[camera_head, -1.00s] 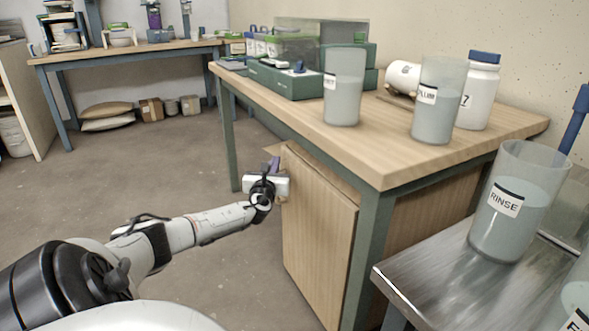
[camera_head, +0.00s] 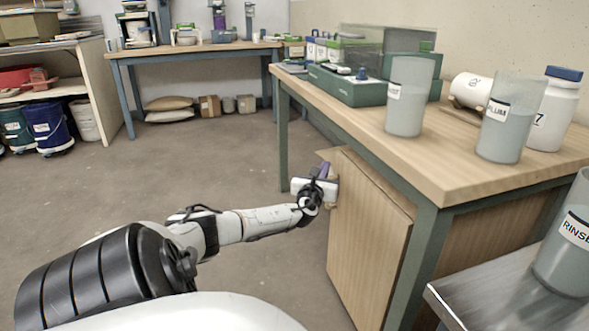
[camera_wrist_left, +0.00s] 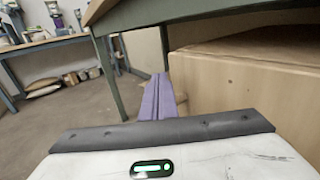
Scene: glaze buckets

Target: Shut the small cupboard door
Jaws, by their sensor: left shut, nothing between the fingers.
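The small wooden cupboard (camera_head: 368,240) stands under the near worktable, its light wood front facing left and towards me. In the left wrist view its panel (camera_wrist_left: 245,90) fills the right side. A small piece of tan wood (camera_head: 326,154) shows behind my gripper at the cupboard's far edge; I cannot tell how far the door stands open. My left gripper (camera_head: 325,170) is at that far edge, very close to the wood; contact is unclear. Its purple fingers (camera_wrist_left: 162,90) are shut and empty, pointing away along the panel. My right gripper is out of view.
The worktable (camera_head: 440,170) above carries cups, a white jar (camera_head: 553,112) and a green crate (camera_head: 345,88). Its leg (camera_head: 420,255) stands right of the cupboard front. A metal table (camera_head: 480,300) is at the lower right. The floor (camera_head: 200,165) to the left is clear.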

